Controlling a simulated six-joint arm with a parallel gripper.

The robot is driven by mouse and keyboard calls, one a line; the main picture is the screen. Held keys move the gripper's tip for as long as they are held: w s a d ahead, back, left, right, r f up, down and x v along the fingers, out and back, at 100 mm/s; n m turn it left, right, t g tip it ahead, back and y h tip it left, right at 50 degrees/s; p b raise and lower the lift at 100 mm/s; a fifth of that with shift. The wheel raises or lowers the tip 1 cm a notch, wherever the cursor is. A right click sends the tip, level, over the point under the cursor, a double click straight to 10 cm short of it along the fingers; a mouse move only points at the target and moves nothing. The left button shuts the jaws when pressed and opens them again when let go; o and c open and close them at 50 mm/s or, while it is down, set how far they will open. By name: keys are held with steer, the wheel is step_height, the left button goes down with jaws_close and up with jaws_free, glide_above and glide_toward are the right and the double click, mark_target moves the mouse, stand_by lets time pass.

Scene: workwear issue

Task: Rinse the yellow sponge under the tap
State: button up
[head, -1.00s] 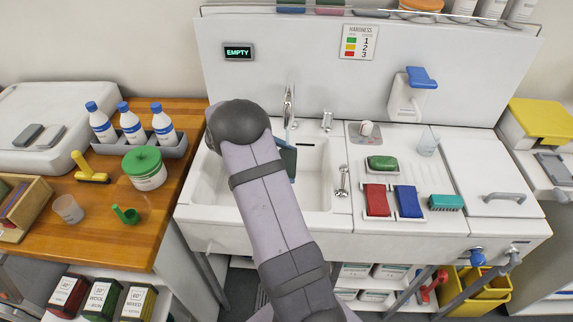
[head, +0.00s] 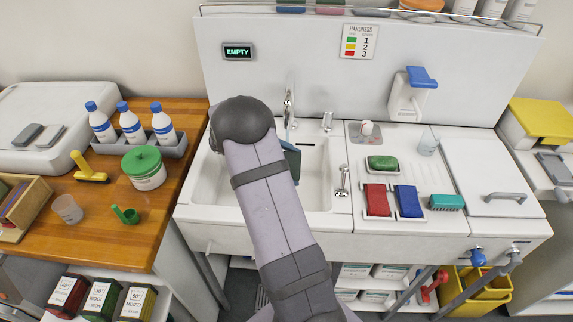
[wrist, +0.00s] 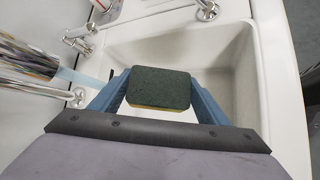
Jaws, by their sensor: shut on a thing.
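The sponge (wrist: 158,88) has a dark green scouring face upward and a yellow underside. My gripper (wrist: 158,80) is shut on it, with one blue finger at each side. In the head view the sponge (head: 293,162) shows only in part beside my arm, over the white sink basin (head: 318,180). The chrome tap (head: 289,105) stands at the back of the basin. In the wrist view the tap (wrist: 38,78) is left of the sponge. A pale blue strip (wrist: 72,77), possibly running water, lies by the tap and left finger. I cannot tell whether it touches the sponge.
A small display (head: 238,52) on the backboard reads EMPTY. Right of the basin are a green bar (head: 382,163), a red sponge (head: 377,200), a blue sponge (head: 409,202) and a teal brush (head: 446,202). A wooden counter (head: 110,215) stands left. The basin's right side is clear.

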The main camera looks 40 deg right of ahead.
steer(key=s+a, duration=0.3)
steer(key=s, duration=0.2)
steer(key=shift+s+a+b, duration=0.3)
steer(key=shift+a+b, duration=0.1)
steer(key=shift+b, duration=0.05)
stand_by(1.5)
steer(key=s+a+r+p, duration=0.2)
steer(key=s+r, duration=0.2)
steer(key=shift+a, duration=0.4)
steer(key=shift+p, duration=0.3)
stand_by(0.4)
steer(key=w+a+r+n+t+p, duration=0.1)
steer(key=w+a+n+t+p, duration=0.1)
steer(key=a, duration=0.6)
steer(key=w+a+r+n+t+y+p, duration=0.1)
steer(key=w+a+n+t+p, duration=0.1)
steer(key=a, duration=0.6)
steer(key=w+a+r+n+t+p, duration=0.2)
steer(key=w+a+n+t+p, duration=0.1)
steer(key=a+n, duration=0.4)
steer(key=a+t+p, duration=0.1)
steer(key=p, duration=0.1)
steer(key=shift+a+t+y+p, duration=0.15)
steer(key=shift+t+y+p, duration=0.15)
